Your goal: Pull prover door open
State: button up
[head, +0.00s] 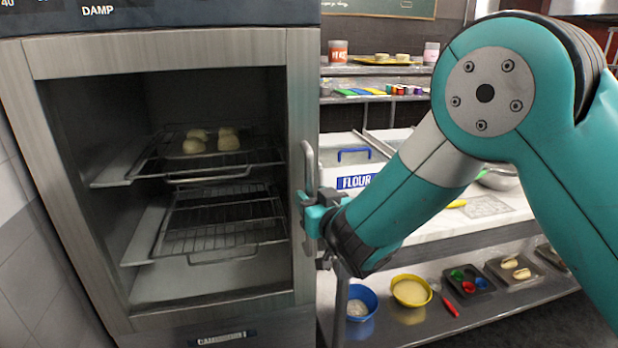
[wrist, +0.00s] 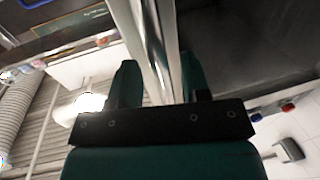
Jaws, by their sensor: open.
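The prover (head: 165,318) fills the left of the head view. Its steel-framed door (head: 160,52) appears shut, with racks and dough balls visible inside. A vertical bar handle (head: 309,165) stands on the right edge of the door. My gripper (head: 306,207) is at the lower part of this handle, reaching in from the right. In the wrist view my gripper (wrist: 160,78) is open, with one finger on each side of the handle bar (wrist: 153,45). I cannot tell whether either finger touches the bar.
A worktop (head: 478,228) with a flour bin (head: 358,182) stands just right of the prover. Its lower shelf (head: 400,325) holds a blue bowl (head: 361,302), a yellow bowl (head: 411,291) and trays. A tiled wall (head: 35,250) is close on the left.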

jog(key=shift+p+x, duration=0.3)
jog(key=shift+x, duration=0.75)
jog(key=shift+s, duration=0.1)
grip_shut()
jog(key=shift+f, duration=0.1)
